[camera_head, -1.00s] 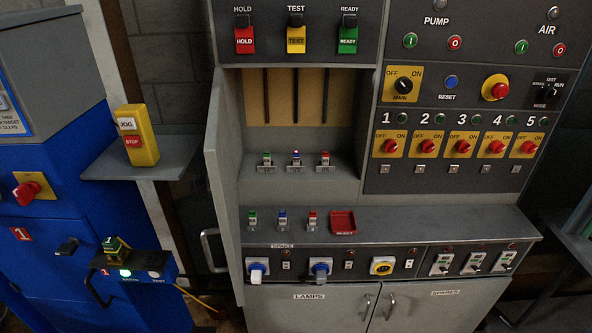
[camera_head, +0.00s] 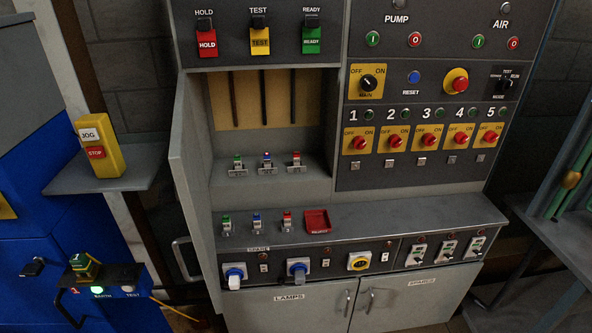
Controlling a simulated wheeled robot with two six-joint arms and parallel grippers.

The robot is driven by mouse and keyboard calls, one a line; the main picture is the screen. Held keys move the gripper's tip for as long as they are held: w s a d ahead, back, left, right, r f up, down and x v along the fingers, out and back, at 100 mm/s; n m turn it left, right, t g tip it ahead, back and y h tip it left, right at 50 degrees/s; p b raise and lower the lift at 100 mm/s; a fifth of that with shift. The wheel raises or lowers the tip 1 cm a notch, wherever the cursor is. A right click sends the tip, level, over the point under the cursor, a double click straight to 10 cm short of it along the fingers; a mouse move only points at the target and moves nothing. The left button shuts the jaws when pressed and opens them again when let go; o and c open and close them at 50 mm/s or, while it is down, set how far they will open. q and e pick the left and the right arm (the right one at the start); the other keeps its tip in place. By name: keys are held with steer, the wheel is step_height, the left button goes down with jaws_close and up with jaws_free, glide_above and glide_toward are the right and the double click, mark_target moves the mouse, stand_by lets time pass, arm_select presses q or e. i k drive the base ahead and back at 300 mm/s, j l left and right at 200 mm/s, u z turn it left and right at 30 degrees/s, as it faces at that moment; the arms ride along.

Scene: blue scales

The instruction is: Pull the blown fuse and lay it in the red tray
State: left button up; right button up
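Three fuses sit upright in holders inside the open grey cabinet: a green one (camera_head: 238,161), a blue one (camera_head: 267,160) with a small red spot at its top, and a red one (camera_head: 296,160). They are too small to tell for sure which is blown. On the ledge below stand spare green (camera_head: 227,222), blue (camera_head: 257,221) and red (camera_head: 287,219) fuses. The red tray (camera_head: 317,215), marked as reject, lies right of them and looks empty. Neither of my grippers is in view.
The cabinet door (camera_head: 197,180) stands open at the left of the fuses. A yellow jog/stop box (camera_head: 100,146) is on a side shelf (camera_head: 130,182). A switch panel (camera_head: 425,110) rises at right. The ledge right of the tray (camera_head: 410,210) is clear.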

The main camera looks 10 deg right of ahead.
mark_target(266, 157)
steer(key=u, duration=0.35)
steer(key=i+l+u, duration=0.1)
steer(key=l+u, duration=1.05)
steer(key=k+l, duration=0.1)
steer(key=l, duration=0.45)
steer(key=k+l+u, duration=0.1)
steer(key=l, duration=0.45)
